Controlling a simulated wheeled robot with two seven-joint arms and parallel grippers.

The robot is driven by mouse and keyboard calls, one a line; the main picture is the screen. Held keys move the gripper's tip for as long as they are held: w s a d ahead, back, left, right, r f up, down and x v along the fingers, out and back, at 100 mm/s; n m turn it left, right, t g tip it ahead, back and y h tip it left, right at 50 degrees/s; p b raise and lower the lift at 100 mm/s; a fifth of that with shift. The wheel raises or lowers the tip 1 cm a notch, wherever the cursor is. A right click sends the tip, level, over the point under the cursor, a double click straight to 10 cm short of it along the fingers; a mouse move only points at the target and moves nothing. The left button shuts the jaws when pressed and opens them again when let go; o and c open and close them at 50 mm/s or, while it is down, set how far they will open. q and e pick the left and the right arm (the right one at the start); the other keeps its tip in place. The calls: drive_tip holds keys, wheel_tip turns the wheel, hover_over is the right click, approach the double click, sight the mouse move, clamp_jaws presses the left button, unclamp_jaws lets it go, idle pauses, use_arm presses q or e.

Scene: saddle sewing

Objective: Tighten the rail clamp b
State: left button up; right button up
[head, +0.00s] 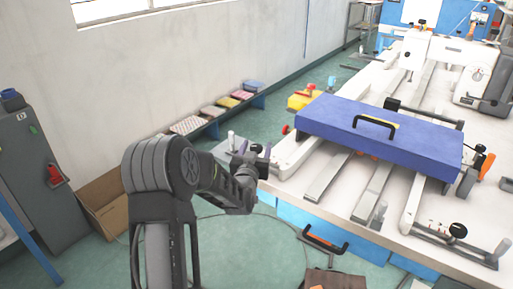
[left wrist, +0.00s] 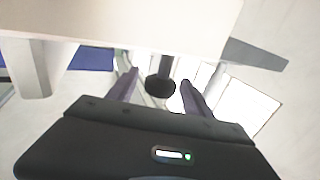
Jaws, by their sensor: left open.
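My left gripper (head: 252,158) is at the near left corner of the white machine table, beside the end of a white rail. In the left wrist view the two fingers (left wrist: 158,92) are apart, and a dark round knob (left wrist: 160,87) on a short stem shows between them. I cannot tell whether the fingers touch it. This knob appears to belong to a rail clamp, but no label shows. Another black clamp knob (head: 457,230) is on the rail at the right front of the table. My right gripper is not in view.
A blue box-like cover (head: 385,134) with a black handle lies across the rails on the white table (head: 290,185). A low shelf with coloured trays (head: 241,95) stands along the wall. A grey cabinet (head: 30,165) is at the left. Green floor is open below the arm.

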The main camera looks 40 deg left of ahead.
use_arm(q)
drive_tip(key=shift+c, duration=0.2)
clamp_jaws()
drive_tip(key=shift+f+h+b, duration=0.15)
drive_tip(key=shift+h+b, duration=0.25)
drive_tip(key=shift+b, duration=0.3)
drive_tip(key=m+t+h+b, duration=0.1)
drive_tip(key=m+h+b, duration=0.1)
drive_tip(key=h+b, duration=0.1)
drive_tip(key=shift+a+f+m+b, duration=0.1)
drive_tip(key=shift+m+b, duration=0.25)
drive_tip(key=shift+m, duration=0.05)
drive_tip(key=shift+m+t+h, duration=0.4)
drive_tip(key=shift+m+h, duration=0.2)
drive_tip(key=shift+h, duration=0.5)
drive_tip(key=shift+r+m+h, duration=0.25)
drive_tip(key=shift+m+h, duration=0.85)
drive_tip(key=shift+h, duration=0.6)
drive_tip(key=shift+o, duration=0.2)
unclamp_jaws()
drive_tip(key=shift+s, duration=0.15)
